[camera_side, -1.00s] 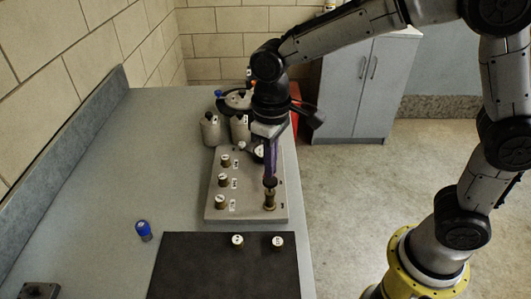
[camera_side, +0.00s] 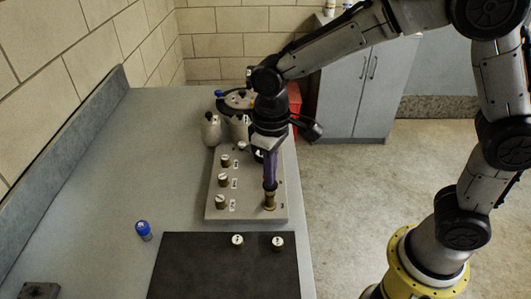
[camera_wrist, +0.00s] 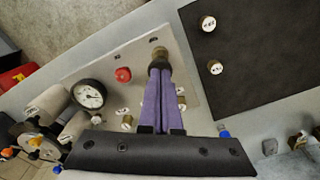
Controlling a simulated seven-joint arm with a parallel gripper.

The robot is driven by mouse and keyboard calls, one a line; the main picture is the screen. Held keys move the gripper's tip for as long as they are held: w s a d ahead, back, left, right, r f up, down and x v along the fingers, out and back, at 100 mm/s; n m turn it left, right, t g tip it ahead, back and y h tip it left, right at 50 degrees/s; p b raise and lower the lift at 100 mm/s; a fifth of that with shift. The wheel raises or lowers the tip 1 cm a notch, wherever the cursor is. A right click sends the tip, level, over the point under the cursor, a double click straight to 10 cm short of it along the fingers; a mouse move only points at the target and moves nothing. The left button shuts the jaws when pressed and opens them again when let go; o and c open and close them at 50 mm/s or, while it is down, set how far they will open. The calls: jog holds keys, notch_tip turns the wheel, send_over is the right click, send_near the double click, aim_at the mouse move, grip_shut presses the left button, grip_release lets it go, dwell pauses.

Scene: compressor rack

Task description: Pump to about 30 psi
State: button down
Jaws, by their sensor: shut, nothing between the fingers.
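A grey panel (camera_side: 248,206) lies on the bench with a brass cylinder (camera_side: 269,201) upright at its front right. My gripper (camera_side: 269,187) points down with its purple fingers together, tips at the top of this cylinder. In the wrist view, the fingertips (camera_wrist: 159,66) meet the dark top of the brass fitting (camera_wrist: 159,52); whether they press on it I cannot tell. A round gauge (camera_wrist: 89,94) with a white face and black rim is left of the fingers; its reading is too small to tell. A red knob (camera_wrist: 123,74) sits between gauge and fingers.
Several labelled brass fittings (camera_side: 222,181) stand along the panel's left side. A dark mat (camera_side: 220,270) in front holds two more. A blue-capped item (camera_side: 143,229) stands at left. Grey canisters (camera_side: 211,131) stand behind the panel. The bench's left side is mostly clear.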

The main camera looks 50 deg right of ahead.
jog(key=shift+r, duration=1.3)
notch_tip(320, 180, up, 5)
dwell(0.4)
